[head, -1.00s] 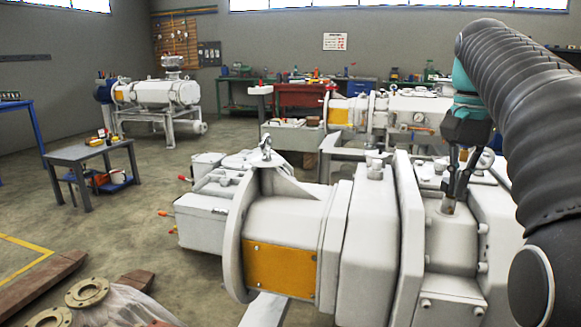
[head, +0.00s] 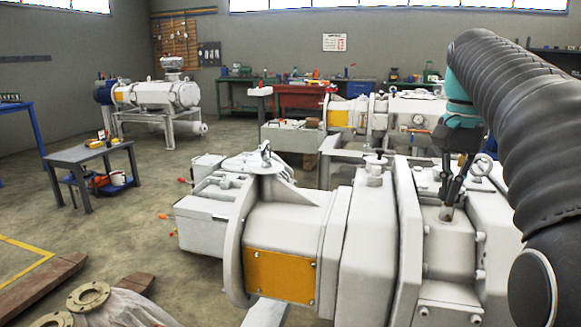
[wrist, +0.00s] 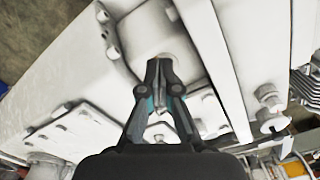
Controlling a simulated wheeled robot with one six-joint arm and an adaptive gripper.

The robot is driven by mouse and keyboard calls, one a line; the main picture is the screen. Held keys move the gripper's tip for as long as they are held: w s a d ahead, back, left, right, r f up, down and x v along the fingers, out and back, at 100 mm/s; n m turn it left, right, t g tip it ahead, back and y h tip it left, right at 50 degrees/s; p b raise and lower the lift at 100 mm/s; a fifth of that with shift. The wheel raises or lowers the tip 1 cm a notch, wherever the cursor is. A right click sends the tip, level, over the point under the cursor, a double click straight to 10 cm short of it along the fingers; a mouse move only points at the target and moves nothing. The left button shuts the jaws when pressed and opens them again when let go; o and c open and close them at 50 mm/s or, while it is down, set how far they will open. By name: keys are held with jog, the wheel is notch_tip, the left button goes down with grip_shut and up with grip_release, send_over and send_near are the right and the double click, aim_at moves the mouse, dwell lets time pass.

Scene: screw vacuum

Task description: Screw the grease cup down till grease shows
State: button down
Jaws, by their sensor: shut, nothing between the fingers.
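My gripper (head: 449,200) points down over the white machine housing (head: 350,240) in the right half of the head view. Its fingers are together with nothing between them. A small metal fitting (head: 446,213), which may be the grease cup, stands upright on the housing's top directly under the fingertips. I cannot tell whether the tips touch it. In the wrist view my gripper (wrist: 160,66) reaches over a round white boss on the housing, and the fingers hide what lies right under them. No grease can be made out.
A lifting eye (head: 481,165) and bolts stand close to the fingers. A second white machine (head: 400,108) is behind. A grey side table (head: 90,155) and red-tipped levers are to the left. Open floor lies at left.

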jog(key=shift+w+a+p, duration=0.2)
jog(key=shift+a+p, duration=0.1)
jog(key=shift+p, duration=0.15)
jog(key=shift+w+a, duration=0.2)
jog(key=shift+w, duration=0.05)
jog(key=shift+w+a, duration=0.15)
jog(key=shift+w, duration=0.25)
jog(key=shift+a, duration=0.15)
dwell(0.3)
jog(key=shift+s+a, duration=0.1)
jog(key=shift+a, duration=0.15)
jog(key=shift+r, duration=2.95)
